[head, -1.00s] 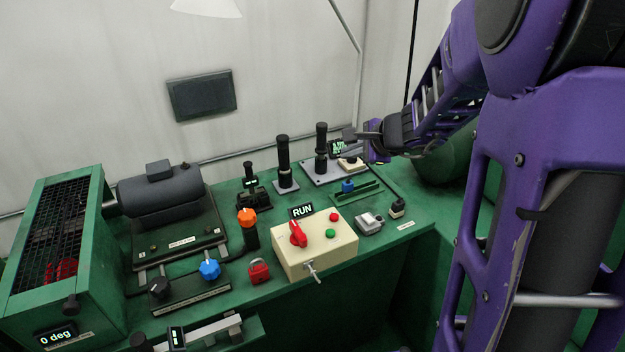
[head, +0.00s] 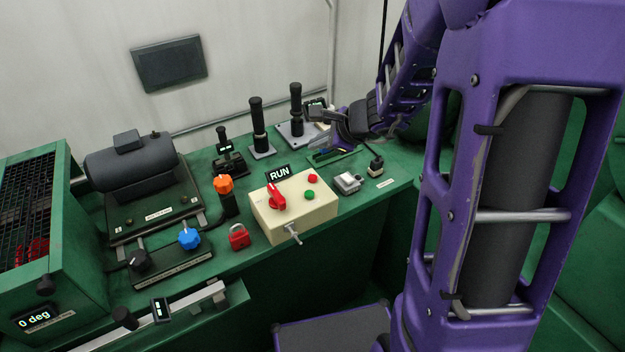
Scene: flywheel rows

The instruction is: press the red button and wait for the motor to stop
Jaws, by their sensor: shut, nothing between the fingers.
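The red button (head: 312,179) sits on top of a cream control box (head: 300,222), at its back right. A green button (head: 309,195) is just in front of it, and a red rotary handle (head: 277,198) is to the left. A sign reading RUN (head: 279,171) stands behind the box. The grey motor (head: 132,166) is on its stand at the left, beside the mesh guard (head: 30,208); whether it turns I cannot tell. My gripper (head: 318,116) is shut and empty, above the back right of the bench, behind the box and apart from the red button.
A display reads 0 deg (head: 36,318).

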